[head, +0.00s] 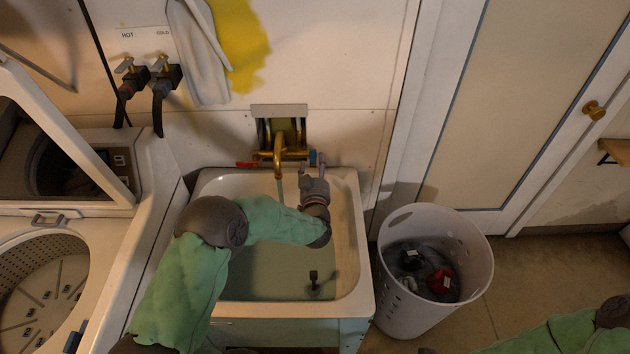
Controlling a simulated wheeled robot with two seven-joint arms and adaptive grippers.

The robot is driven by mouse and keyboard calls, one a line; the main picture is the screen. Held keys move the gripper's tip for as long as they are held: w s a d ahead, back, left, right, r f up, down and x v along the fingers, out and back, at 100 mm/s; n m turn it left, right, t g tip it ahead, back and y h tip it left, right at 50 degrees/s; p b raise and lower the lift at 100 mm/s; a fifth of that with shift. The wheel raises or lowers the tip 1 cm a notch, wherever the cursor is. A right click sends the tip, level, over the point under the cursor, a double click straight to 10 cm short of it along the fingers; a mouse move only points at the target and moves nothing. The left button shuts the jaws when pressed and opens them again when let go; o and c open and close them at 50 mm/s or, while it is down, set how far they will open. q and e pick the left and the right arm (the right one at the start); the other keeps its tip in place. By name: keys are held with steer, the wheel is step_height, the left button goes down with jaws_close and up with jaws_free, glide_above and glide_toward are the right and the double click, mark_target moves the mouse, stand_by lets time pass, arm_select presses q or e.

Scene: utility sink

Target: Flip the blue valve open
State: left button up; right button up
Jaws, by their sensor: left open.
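The blue valve (313,158) is on the right side of the brass faucet (279,150), on the wall above the sink. It is small and partly hidden by my left gripper, so its exact angle is hard to tell. A red valve handle (246,165) sticks out to the left of the faucet. My left gripper (313,171) is open, with its fingers pointing up at the blue valve from just below it. I cannot tell whether they touch it. My right gripper is out of view; only part of my right arm shows at the lower right.
The white sink (345,235) lies under my left forearm and appears to hold water. A washing machine (100,240) stands at the left. A white laundry basket (440,235) with clothes stands right of the sink. Hot and cold wall taps (160,72) are at the upper left.

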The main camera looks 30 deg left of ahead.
arm_select(q)
steer(key=v, duration=0.6)
steer(key=shift+s, duration=0.25)
steer(key=shift+d, duration=0.1)
